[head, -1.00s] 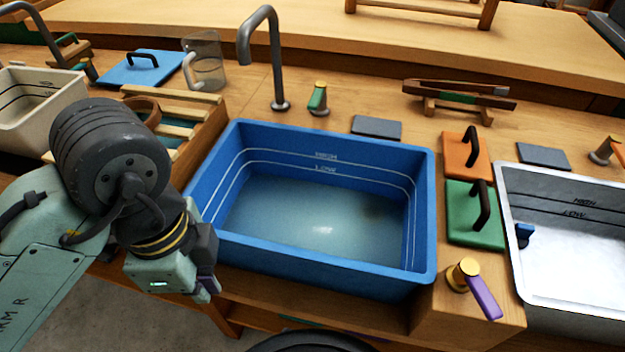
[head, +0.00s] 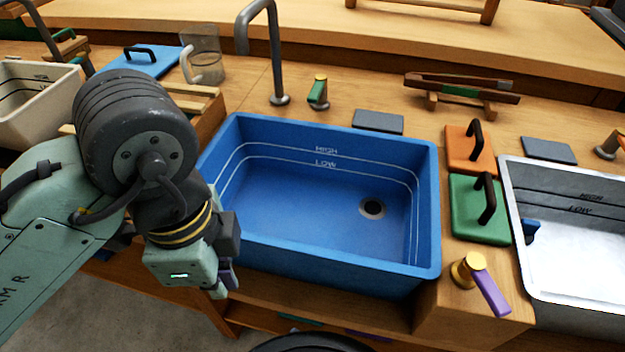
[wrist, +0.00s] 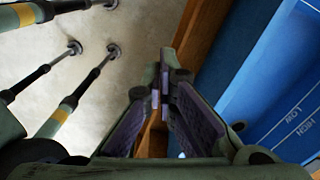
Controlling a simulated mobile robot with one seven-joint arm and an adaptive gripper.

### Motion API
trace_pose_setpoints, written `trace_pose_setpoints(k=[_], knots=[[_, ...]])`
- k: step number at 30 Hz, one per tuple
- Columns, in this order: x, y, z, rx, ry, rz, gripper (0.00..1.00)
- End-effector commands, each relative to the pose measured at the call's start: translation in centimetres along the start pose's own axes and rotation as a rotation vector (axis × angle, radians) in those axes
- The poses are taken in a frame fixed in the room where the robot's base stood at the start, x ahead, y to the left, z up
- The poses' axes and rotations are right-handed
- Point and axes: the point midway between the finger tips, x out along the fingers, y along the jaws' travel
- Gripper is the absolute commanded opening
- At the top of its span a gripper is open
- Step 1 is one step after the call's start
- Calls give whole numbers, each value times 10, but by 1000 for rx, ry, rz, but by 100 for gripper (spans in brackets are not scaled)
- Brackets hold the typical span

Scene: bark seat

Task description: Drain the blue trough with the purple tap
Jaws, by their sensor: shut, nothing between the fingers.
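The blue trough (head: 290,200) sits in the bench in the middle of the head view. No water shows in it, and its dark round drain hole (head: 372,208) is in plain view. The purple tap (head: 490,292), a purple lever on a brass body, is on the bench front to the right of the trough and points down to the right. My gripper (head: 222,285) is shut and empty at the trough's front left corner, well away from the tap. In the wrist view my gripper's fingers (wrist: 163,85) meet beside the trough wall (wrist: 240,85).
A grey spout (head: 270,50) and a green-handled tap (head: 318,92) stand behind the trough. Orange (head: 462,155) and green (head: 468,222) lids lie to its right, before a metal trough (head: 565,240). A cream trough (head: 35,105) is at the left.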

Motion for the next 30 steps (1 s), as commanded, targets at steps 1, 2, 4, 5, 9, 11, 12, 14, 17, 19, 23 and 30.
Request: trace_pose_setpoints(k=[1, 2, 4, 5, 9, 11, 12, 14, 17, 19, 23, 30], knots=[[3, 0, -6, 5, -3, -1, 0], [3, 0, -9, 3, -3, -1, 0], [2, 0, -17, 4, -3, -1, 0], [2, 0, -20, 4, -4, -1, 0], [2, 1, -36, 4, -3, -1, 0], [2, 1, -42, 3, -3, -1, 0], [2, 1, -47, 5, -3, -1, 0], [2, 2, -53, 4, -2, 0, 0], [1, 2, -64, 4, -2, -1, 0], [1, 2, -72, 5, -3, 0, 0], [1, 3, -86, 3, -3, -1, 0], [0, 4, -113, 4, -2, -1, 0]])
